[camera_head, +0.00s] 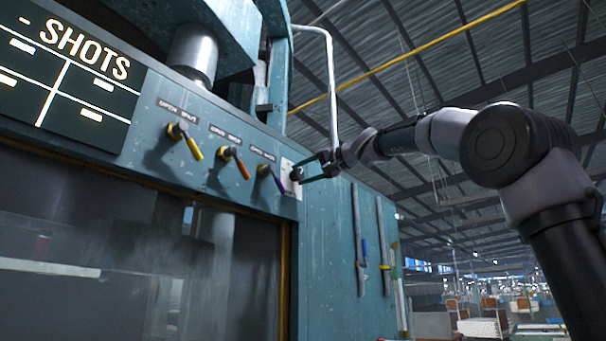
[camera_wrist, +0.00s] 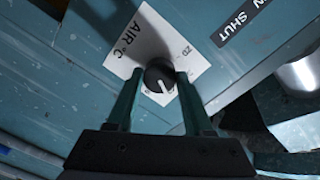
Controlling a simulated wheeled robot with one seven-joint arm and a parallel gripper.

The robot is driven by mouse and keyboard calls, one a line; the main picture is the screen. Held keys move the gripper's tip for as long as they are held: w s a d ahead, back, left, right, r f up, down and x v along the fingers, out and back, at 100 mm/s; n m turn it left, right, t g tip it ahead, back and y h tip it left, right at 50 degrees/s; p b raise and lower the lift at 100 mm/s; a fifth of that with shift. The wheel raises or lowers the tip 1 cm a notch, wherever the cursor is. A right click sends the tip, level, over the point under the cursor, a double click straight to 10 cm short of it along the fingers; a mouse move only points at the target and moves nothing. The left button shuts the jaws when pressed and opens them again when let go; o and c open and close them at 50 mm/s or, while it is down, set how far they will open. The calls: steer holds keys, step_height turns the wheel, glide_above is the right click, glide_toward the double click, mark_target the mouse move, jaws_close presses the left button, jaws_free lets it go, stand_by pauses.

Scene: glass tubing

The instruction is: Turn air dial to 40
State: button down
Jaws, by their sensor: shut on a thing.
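The air dial (camera_wrist: 160,78) is a round black knob with a white pointer line, on a white plate (camera_wrist: 140,42) marked "AIR °C". In the wrist view its pointer is aimed down and slightly right, toward my gripper's base; most scale numbers are hidden or too small to read. My gripper (camera_wrist: 156,82) has one finger on each side of the knob and is shut on it. In the head view my gripper (camera_head: 310,172) reaches the plate at the right end of the panel; the knob (camera_head: 297,174) shows small and dark between the fingers.
Three levers with yellow (camera_head: 194,149), orange (camera_head: 242,168) and purple (camera_head: 278,183) handles stand left of the dial. A dark "SHOTS" board (camera_head: 70,75) is at upper left. Tools hang on the machine's teal side (camera_head: 335,250). The space right of the machine is open.

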steer(key=shift+f, duration=0.1)
steer(key=shift+c, duration=1.4)
jaws_free()
steer(key=v, duration=1)
steer(key=shift+s+d, duration=0.2)
steer(key=shift+d, duration=0.1)
steer(key=s+d+f+m+g+h, duration=0.1)
steer(key=s+d+f+h, duration=0.3)
steer(key=f, duration=1.1)
steer(key=s+d+f+m+g+h, duration=0.1)
steer(key=s+d+f+h, duration=0.3)
steer(key=f, duration=1.2)
steer(key=s+d+f+m+g+h, duration=0.1)
steer(key=s+d+f+g+h, duration=0.1)
steer(key=s+d+f, duration=0.8)
step_height(320, 180, down, 6)
steer(key=shift+s+d+f+h, duration=0.25)
steer(key=shift+s+h, duration=0.65)
steer(key=shift+s, duration=0.25)
